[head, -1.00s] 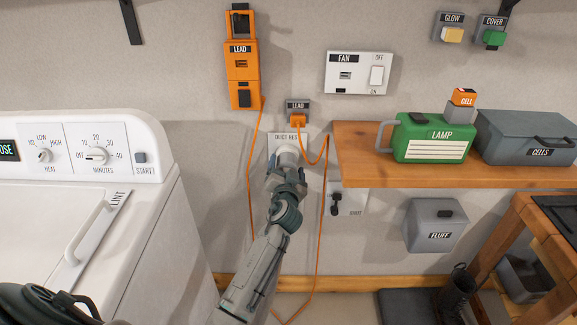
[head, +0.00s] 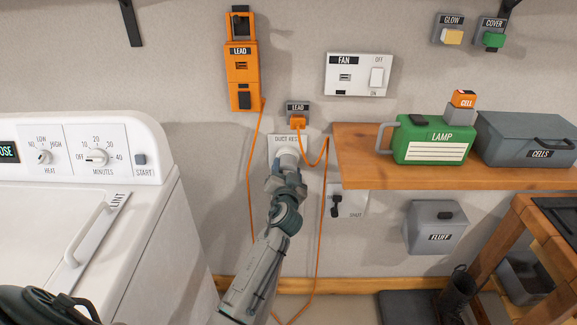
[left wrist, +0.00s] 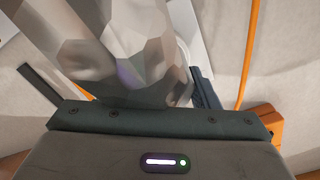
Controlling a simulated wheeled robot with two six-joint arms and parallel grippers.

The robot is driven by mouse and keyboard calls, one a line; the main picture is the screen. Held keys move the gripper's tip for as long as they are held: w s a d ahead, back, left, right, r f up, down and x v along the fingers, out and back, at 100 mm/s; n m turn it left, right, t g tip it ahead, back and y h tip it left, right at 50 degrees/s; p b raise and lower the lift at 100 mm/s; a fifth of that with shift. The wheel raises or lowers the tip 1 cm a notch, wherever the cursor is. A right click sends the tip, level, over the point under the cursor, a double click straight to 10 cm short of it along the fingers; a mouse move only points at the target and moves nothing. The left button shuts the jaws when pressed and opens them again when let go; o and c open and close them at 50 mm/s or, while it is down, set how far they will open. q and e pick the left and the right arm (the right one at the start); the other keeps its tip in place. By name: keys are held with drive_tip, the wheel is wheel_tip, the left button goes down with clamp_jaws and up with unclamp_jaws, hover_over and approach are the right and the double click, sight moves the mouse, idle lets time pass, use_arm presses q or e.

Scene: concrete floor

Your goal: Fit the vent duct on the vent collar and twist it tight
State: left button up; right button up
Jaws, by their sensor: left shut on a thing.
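The pale, whitish vent duct (head: 290,157) is at the wall in front of a white plate labelled DUCT REST (head: 290,139). My left gripper (head: 286,170) is shut on it, below the plate. In the left wrist view the duct (left wrist: 125,55) is a large, faceted grey-white shape filling the upper middle, just beyond the gripper body. Whether the duct still touches its rest is hidden. I cannot make out a vent collar. A white wall plate with a black lever (head: 336,205), lettered SHUT, is to the right of my arm. My right gripper is not in view.
A white dryer (head: 150,230) stands at left.

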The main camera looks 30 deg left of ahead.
use_arm(q)
drive_tip(key=shift+s+d, duration=0.2)
drive_tip(key=shift+s, duration=0.25)
drive_tip(key=shift+v, duration=1.85)
drive_tip(key=shift+s, duration=0.1)
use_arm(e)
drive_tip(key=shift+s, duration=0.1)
